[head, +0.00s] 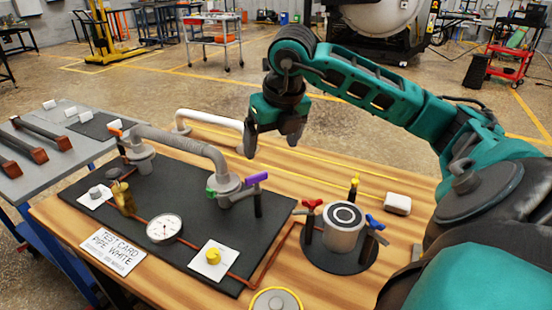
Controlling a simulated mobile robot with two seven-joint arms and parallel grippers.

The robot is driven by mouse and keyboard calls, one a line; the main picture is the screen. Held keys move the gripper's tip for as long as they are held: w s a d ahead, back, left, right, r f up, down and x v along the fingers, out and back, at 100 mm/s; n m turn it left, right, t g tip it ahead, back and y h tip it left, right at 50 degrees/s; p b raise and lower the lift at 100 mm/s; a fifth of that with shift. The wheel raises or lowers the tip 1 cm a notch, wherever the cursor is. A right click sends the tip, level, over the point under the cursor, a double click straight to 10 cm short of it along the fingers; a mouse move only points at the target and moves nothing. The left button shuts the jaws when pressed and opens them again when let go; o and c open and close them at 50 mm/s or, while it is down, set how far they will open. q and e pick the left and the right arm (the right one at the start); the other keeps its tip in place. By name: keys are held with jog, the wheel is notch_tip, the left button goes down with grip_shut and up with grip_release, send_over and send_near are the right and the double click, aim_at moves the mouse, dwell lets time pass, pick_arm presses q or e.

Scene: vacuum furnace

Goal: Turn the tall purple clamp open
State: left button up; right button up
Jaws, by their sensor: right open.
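The tall purple clamp (257,179) sits at the right end of the grey curved pipe (190,140), on the black board. Its purple handle points to the right, above a dark post. A green piece (211,192) is just left of it on the same pipe flange. My right gripper (271,146) hangs above and behind the purple clamp, pointing down. Its fingers are apart and empty, and it does not touch the clamp. My left gripper is not in view.
A gauge (164,228) and a yellow knob (213,255) stand on the black board (150,200). A white pipe (212,121) lies behind. Right of the clamp, a round black base holds a grey cylinder (343,227) with red and blue handles. Bare wood lies between them.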

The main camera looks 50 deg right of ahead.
aim_at(256, 175)
jog(key=shift+n+t, duration=0.3)
jog(key=shift+t, duration=0.1)
jog(key=x, duration=0.7)
jog(key=w+x, duration=0.1)
jog(key=x, duration=0.3)
jog(key=shift+w+a+f, duration=0.15)
jog(key=shift+w+a, duration=0.05)
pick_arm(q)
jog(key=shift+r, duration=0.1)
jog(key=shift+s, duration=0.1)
pick_arm(e)
jog(key=shift+c, duration=0.3)
